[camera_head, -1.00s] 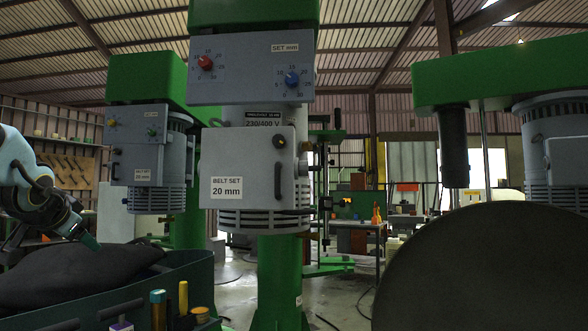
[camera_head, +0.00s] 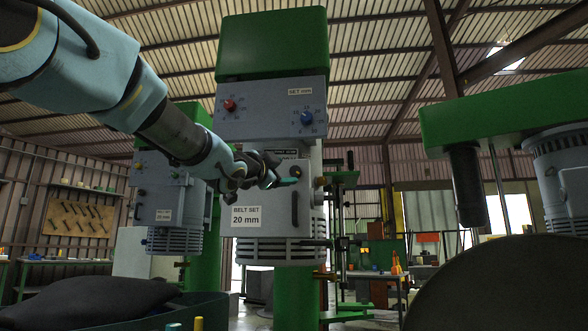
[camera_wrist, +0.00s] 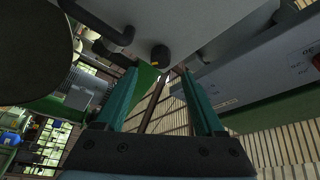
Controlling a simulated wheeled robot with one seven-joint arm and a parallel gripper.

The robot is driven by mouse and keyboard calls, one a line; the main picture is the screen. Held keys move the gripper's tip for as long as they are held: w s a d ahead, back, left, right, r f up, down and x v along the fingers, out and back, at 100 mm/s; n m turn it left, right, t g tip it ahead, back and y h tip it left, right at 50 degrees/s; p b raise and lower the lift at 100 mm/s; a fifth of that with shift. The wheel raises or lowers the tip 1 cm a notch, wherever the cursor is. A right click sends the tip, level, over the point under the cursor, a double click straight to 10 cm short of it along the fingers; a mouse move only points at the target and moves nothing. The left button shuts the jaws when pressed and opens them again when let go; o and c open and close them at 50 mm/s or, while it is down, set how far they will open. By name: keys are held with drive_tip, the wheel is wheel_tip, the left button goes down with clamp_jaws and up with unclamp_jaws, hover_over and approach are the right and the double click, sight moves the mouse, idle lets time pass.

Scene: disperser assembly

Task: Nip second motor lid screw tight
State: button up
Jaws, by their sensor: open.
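The grey motor lid (camera_head: 262,195) with its "BELT SET 20 mm" label is closed on the front of the middle machine. In the wrist view the lid (camera_wrist: 200,20) fills the top, and a dark round screw knob (camera_wrist: 160,57) with a yellow mark stands out from it. My gripper (camera_wrist: 160,76) is open, with its teal fingers apart and the knob just beyond the tips, roughly between them. I see no contact. A brownish side knob (camera_head: 320,182) shows at the right edge.
The control box (camera_head: 270,108) with red and blue dials sits above. A second machine (camera_head: 175,205) stands left, and a large dark disc (camera_head: 500,285) fills the lower right.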

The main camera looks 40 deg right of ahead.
sight(294, 171)
drive_tip(key=p+x, duration=0.2)
drive_tip(key=x, duration=0.4)
drive_tip(key=shift+w+a, duration=0.1)
clamp_jaws()
idle(0.5)
